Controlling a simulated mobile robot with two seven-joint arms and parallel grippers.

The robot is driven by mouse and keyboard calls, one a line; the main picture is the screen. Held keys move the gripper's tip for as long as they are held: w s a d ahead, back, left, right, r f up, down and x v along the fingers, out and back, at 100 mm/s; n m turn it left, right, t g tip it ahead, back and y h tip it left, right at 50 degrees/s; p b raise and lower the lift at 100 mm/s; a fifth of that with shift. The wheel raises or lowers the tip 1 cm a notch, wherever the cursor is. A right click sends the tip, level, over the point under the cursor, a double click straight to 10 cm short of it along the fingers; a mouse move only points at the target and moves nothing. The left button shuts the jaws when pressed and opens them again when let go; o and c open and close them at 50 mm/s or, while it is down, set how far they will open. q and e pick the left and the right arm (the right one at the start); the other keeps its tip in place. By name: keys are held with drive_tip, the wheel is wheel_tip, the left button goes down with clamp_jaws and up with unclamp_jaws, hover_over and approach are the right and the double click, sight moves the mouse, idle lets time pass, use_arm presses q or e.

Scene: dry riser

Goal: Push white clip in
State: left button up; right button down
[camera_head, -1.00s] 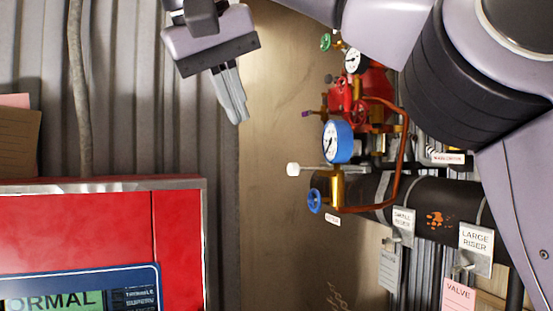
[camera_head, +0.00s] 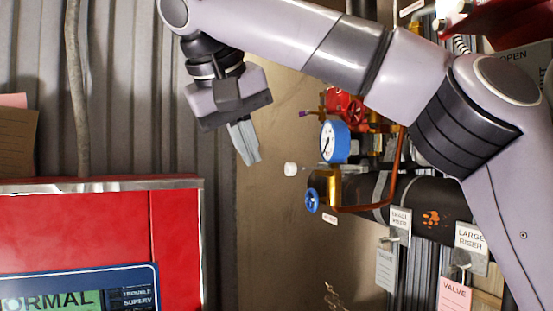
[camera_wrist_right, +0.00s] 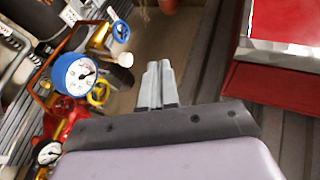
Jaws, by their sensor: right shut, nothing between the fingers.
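The white clip (camera_head: 290,169) is a small white knob on the end of a thin rod, left of the brass valve and blue gauge in the head view. It also shows in the right wrist view (camera_wrist_right: 125,60), just left of the fingertips. My right gripper (camera_head: 252,162) is shut and empty, its fingers pointing down, a little left of the clip and apart from it. In the right wrist view its fingers (camera_wrist_right: 158,66) lie together. My left gripper is not in view.
The blue gauge (camera_head: 335,141), blue handwheel (camera_head: 312,200), copper pipe (camera_head: 397,160) and black riser pipe (camera_head: 450,208) crowd the right of the clip. A red panel (camera_head: 75,235) stands at lower left. Tags (camera_head: 455,294) hang below the pipe. Bare brown wall (camera_head: 265,240) lies below the clip.

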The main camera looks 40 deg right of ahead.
drive_tip(key=d, duration=0.1)
drive_tip(key=d+f, duration=0.1)
drive_tip(key=d, duration=0.1)
drive_tip(key=d+f, duration=0.1)
drive_tip(key=d, duration=0.1)
drive_tip(key=shift+w+d, duration=0.25)
drive_tip(key=shift+w, duration=0.05)
drive_tip(key=shift+s+d, duration=0.2)
drive_tip(key=shift+d, duration=0.55)
drive_tip(key=shift+s+d, duration=0.2)
drive_tip(key=shift+d, duration=0.55)
drive_tip(key=v, duration=0.7)
